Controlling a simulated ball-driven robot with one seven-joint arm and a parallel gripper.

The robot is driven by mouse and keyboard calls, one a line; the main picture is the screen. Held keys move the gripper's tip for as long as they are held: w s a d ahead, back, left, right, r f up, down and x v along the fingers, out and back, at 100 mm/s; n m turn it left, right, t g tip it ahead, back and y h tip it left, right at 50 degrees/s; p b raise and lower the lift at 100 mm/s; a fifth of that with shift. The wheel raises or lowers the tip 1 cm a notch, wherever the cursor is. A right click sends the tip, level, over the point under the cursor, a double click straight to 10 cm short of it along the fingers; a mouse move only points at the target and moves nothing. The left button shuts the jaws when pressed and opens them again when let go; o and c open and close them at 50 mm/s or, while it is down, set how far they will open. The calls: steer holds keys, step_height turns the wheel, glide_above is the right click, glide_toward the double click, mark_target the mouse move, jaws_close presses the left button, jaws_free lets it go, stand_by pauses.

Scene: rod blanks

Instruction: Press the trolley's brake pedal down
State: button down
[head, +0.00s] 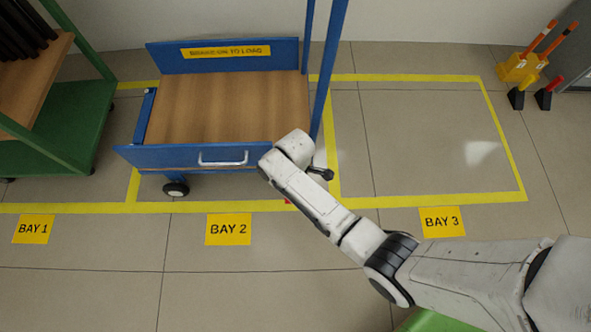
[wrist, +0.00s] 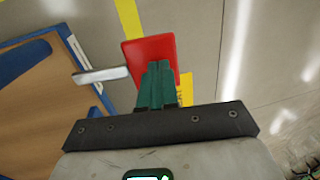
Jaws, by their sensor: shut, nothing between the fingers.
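The blue trolley (head: 180,156) with a wooden deck stands in bay 2; its edge also shows at the left of the wrist view (wrist: 30,62). The red brake pedal (wrist: 136,50) is a flat plate beside the trolley in the wrist view. In the head view only a small red bit of it (head: 288,202) shows beside my arm. My gripper (wrist: 157,72) has its dark green fingers shut and empty. The fingers overlap the pedal in the wrist view; I cannot tell whether they touch it. My arm hides the gripper in the head view.
A pale metal bar (wrist: 100,75) lies between the trolley and the pedal. Bay 3 (head: 420,140) is empty floor. A green rack (head: 75,125) stands at the left. Yellow and black blocks with orange rods (head: 518,68) stand at the far right.

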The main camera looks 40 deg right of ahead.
steer(key=shift+s, duration=0.1)
steer(key=shift+s+a+f+t+h+p, duration=0.2)
steer(key=shift+s+f+t+h+p, duration=0.1)
steer(key=shift+f+t, duration=0.25)
steer(key=f, duration=0.1)
steer(key=f+t+h, duration=0.2)
steer(key=shift+s+a+f, duration=0.15)
steer(key=shift+s+a, duration=0.05)
steer(key=shift+s, duration=0.1)
steer(key=shift+f+t+b, duration=0.25)
steer(key=shift+f+b, duration=0.1)
steer(key=shift+f, duration=0.4)
steer(key=shift+r, duration=0.1)
steer(key=p+v, duration=0.9)
steer(key=v, duration=0.5)
steer(key=shift+s+a+p, duration=0.2)
steer(key=shift+a+p, duration=0.1)
steer(key=shift+p, duration=0.05)
steer(key=shift+r, duration=0.1)
